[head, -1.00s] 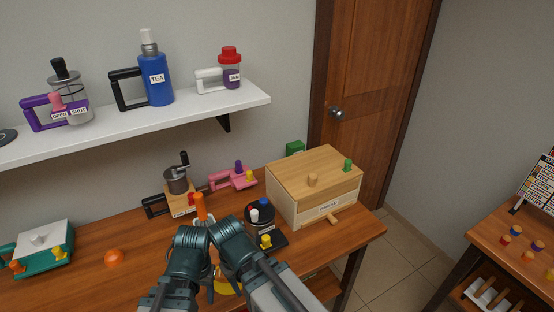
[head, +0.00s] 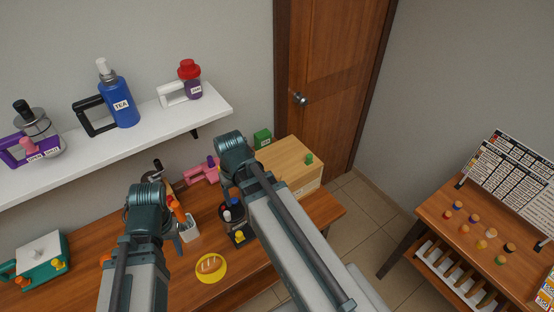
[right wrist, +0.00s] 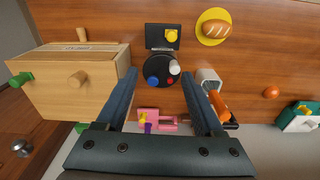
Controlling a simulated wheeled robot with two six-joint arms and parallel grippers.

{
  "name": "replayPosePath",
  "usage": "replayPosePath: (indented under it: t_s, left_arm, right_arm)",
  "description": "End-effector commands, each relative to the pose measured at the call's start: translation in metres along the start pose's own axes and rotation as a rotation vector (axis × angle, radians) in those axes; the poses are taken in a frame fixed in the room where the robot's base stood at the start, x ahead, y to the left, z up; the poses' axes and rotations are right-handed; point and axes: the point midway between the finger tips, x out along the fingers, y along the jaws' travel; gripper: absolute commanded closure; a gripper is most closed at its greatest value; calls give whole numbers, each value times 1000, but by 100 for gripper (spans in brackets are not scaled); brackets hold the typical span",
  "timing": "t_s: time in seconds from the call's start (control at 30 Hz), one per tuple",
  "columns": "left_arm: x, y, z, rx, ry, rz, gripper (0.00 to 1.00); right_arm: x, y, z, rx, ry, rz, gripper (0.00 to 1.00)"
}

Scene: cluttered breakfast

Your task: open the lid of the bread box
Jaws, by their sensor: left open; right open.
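The bread box (head: 287,158) is a pale wooden box at the table's right end in the head view, partly hidden by my right arm. Its top looks closed.
A dark round gadget with coloured knobs (right wrist: 160,71) stands beside the box. A pink tool (right wrist: 158,115), a yellow bread disc (head: 211,268) and a teal box (head: 41,257) are on the table. A green block (head: 262,138) is behind the box. The shelf (head: 165,115) runs along the wall.

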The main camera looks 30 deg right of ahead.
Motion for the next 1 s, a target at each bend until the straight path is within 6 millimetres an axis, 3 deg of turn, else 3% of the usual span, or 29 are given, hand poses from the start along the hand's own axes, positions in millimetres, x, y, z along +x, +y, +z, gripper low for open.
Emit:
replayPosePath:
  t_s: [0.03,0.2,0.4,0.5,0.63,1.0]
  left_arm:
    - [-23,-2,1,-1,0,0,50]
    - [-24,-2,2,-1,0,0,50]
    - [-22,-2,1,-1,0,0,50]
    - [-22,-2,1,-1,0,0,50]
    - [-22,-2,1,-1,0,0,50]
    - [-11,-1,1,-2,0,0,50]
  right_arm:
    - [-22,22,-20,32,1,-1,31]
    - [-20,89,-59,86,-14,-2,31]
    - [-16,159,-86,124,-38,-4,31]
    - [-16,181,-91,133,-46,-6,31]
    - [-16,191,-92,136,-50,-7,31]
    - [-4,191,-90,136,-50,-7,31]
